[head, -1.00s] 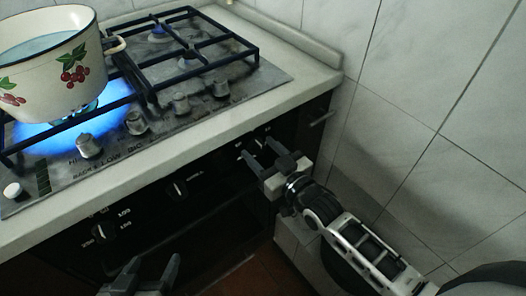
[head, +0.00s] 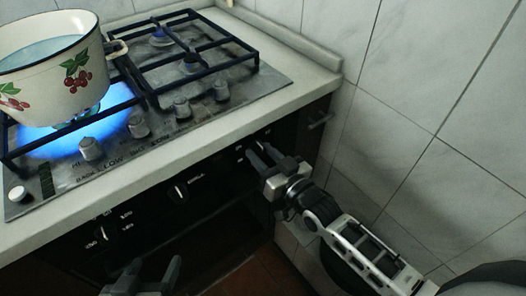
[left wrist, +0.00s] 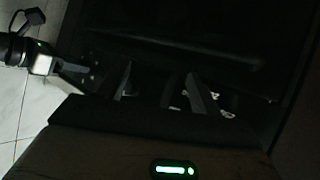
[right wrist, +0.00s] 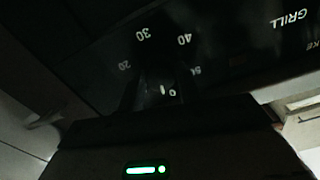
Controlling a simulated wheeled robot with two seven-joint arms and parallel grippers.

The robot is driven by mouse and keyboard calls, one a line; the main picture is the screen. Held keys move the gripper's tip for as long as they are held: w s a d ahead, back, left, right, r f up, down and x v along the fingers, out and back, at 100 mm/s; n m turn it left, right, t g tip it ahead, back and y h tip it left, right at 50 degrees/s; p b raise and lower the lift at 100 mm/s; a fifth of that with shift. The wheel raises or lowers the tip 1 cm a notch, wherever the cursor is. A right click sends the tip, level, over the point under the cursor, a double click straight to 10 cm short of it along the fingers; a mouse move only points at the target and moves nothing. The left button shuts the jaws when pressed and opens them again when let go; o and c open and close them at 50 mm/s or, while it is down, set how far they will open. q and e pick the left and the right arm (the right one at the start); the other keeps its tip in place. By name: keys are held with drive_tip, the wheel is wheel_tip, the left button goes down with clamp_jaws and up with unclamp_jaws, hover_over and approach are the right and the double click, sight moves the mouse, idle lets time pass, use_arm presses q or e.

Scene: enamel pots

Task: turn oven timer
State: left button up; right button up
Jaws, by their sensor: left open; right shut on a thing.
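The oven timer (right wrist: 158,88) is at the right end of the black oven panel. In the right wrist view its dial numbers, 20, 30 and 40 among them, fan around my right gripper (right wrist: 155,92). My right gripper, also in the head view (head: 261,150), is shut on the timer's knob. The knob is dark and mostly hidden between the fingers, so where it points is unclear. My left gripper (head: 147,270) is open and empty, low in front of the oven; its fingers also show in the left wrist view (left wrist: 158,88).
An enamel pot with cherries (head: 50,72) stands over a lit blue flame on the hob (head: 215,68). Two other oven knobs, a middle one (head: 180,192) and a left one (head: 104,236), sit on the panel. A tiled wall (head: 420,130) bounds the right side.

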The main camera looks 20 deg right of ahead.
drive_tip(key=shift+r+m+p, duration=0.1)
drive_tip(key=shift+m+p, duration=0.2)
drive_tip(key=shift+m, duration=0.6)
drive_tip(key=m, duration=0.2)
drive_tip(key=shift+m, duration=0.4)
drive_tip(key=m, duration=0.4)
drive_tip(key=shift+p, duration=0.35)
use_arm(q)
drive_tip(key=shift+w+a+r, duration=0.1)
drive_tip(key=shift+r, duration=0.15)
use_arm(e)
drive_tip(key=shift+m, duration=0.7)
use_arm(q)
drive_tip(key=shift+r, duration=0.15)
use_arm(e)
drive_tip(key=o, duration=0.9)
